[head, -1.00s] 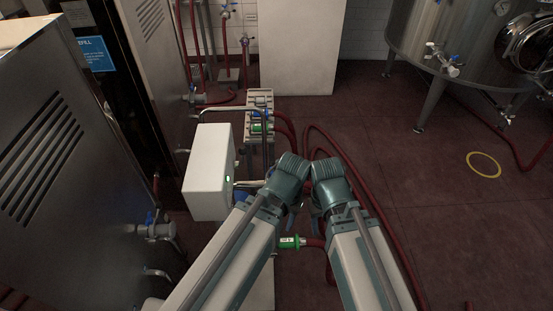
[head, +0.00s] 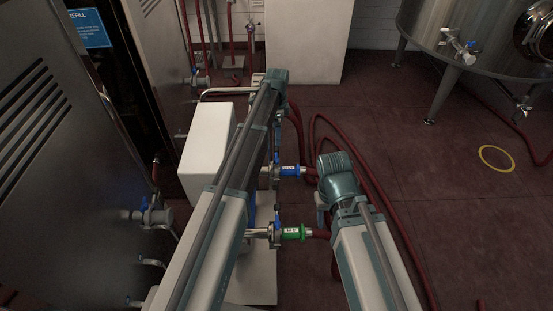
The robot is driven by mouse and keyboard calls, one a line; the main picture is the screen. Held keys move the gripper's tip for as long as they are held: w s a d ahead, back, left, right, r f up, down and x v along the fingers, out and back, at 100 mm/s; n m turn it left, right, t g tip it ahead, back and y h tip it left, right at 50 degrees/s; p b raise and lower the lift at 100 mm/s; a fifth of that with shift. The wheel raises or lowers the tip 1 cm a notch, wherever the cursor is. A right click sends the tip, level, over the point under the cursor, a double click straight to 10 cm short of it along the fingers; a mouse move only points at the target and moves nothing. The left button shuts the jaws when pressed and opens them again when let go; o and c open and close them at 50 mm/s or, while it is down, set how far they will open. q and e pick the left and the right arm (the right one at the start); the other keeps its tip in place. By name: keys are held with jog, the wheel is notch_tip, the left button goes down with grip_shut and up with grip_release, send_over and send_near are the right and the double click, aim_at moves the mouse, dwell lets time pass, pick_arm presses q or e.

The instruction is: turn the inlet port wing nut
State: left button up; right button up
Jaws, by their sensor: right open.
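Two hose couplings stick out to the right from the pump: one with a blue band (head: 290,170) and, nearer, one with a green band (head: 292,233). Each joins a metal fitting with a blue handle. I cannot tell which is the inlet port, and a wing nut is too small to make out. My right gripper (head: 321,207) is open, partly hidden under its wrist, just right of and between the two couplings, apparently empty. My left arm reaches past the white pump box, and its wrist hides most of the left gripper.
The white pump box (head: 206,151) stands left of my left arm. Red hoses (head: 366,172) loop on the floor at the right. Steel cabinets (head: 60,170) close off the left side. A steel tank (head: 440,25) stands at the back right; the floor before it is mostly free.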

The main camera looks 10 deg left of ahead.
aim_at(276, 160)
pick_arm(q)
jog(key=shift+w+a+f, duration=0.15)
notch_tip(276, 160, down, 14)
jog(key=b, duration=1.4)
jog(key=shift+r, duration=0.2)
jog(key=shift+c, duration=0.2)
jog(key=c, duration=1.3)
